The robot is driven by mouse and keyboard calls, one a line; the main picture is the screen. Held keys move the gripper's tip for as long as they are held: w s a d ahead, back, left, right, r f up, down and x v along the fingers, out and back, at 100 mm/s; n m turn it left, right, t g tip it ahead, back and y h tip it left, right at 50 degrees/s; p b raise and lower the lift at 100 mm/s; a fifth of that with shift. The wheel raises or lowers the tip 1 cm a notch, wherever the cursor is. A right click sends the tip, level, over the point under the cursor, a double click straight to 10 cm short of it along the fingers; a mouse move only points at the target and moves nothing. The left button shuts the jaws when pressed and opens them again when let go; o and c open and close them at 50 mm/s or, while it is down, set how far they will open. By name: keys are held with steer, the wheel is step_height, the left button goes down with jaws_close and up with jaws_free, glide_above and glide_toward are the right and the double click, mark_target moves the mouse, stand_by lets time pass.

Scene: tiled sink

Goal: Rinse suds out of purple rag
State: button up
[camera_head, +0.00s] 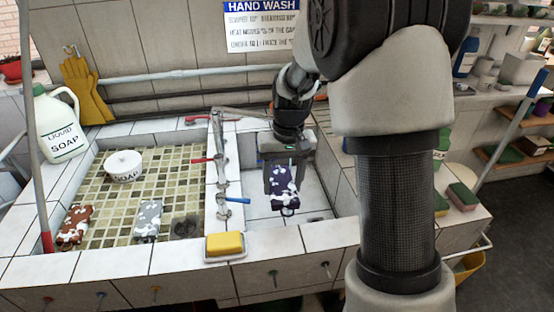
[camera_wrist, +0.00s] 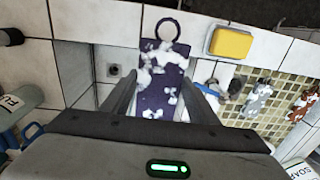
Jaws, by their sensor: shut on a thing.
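The purple rag (camera_head: 284,186) hangs in my gripper (camera_head: 285,170) over the right, white-tiled basin (camera_head: 318,192). White suds patches cover parts of the rag. In the wrist view the rag (camera_wrist: 158,85) lies between the two fingers of my gripper (camera_wrist: 160,98), with its loop at the far end. The fingers are shut on the rag; the exact contact is partly hidden. The faucet (camera_head: 221,165) stands on the divider left of the rag, with a red handle (camera_head: 203,160) and a blue handle (camera_head: 236,200). No water stream is visible.
The left basin (camera_head: 105,195) holds a reddish-brown rag (camera_head: 75,224), a grey rag (camera_head: 149,217) and a white soap pot (camera_head: 123,165). A yellow bar (camera_head: 224,243) sits on the front ledge. A liquid soap jug (camera_head: 56,122) stands at left. Sponges (camera_head: 462,196) lie at right.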

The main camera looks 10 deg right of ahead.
mark_target(277, 179)
steer(key=shift+w+a+r+p, duration=0.3)
steer(key=shift+a+r+p, duration=0.1)
steer(key=shift+r+p, duration=0.15)
steer(key=shift+w+a+r+p, duration=0.35)
steer(key=shift+r+p, duration=0.1)
steer(key=shift+p, duration=0.2)
steer(key=shift+w+a+p, duration=0.15)
steer(key=shift+w+p, duration=0.05)
steer(key=shift+p, duration=0.2)
steer(key=shift+w+d+f, duration=0.3)
steer(key=shift+w+d, duration=0.2)
steer(key=shift+w, duration=0.2)
steer(key=w+d+f, duration=0.2)
steer(key=w+d, duration=0.5)
steer(key=w, duration=0.3)
steer(key=shift+f+p, duration=0.2)
steer(key=shift+p, duration=0.1)
steer(key=shift+d, duration=0.1)
steer(key=shift+s+d, duration=0.1)
steer(key=shift+s, duration=0.05)
steer(key=shift+s+d, duration=0.3)
steer(key=shift+d, duration=0.1)
steer(key=shift+w+a, duration=0.1)
steer(key=shift+a, duration=0.05)
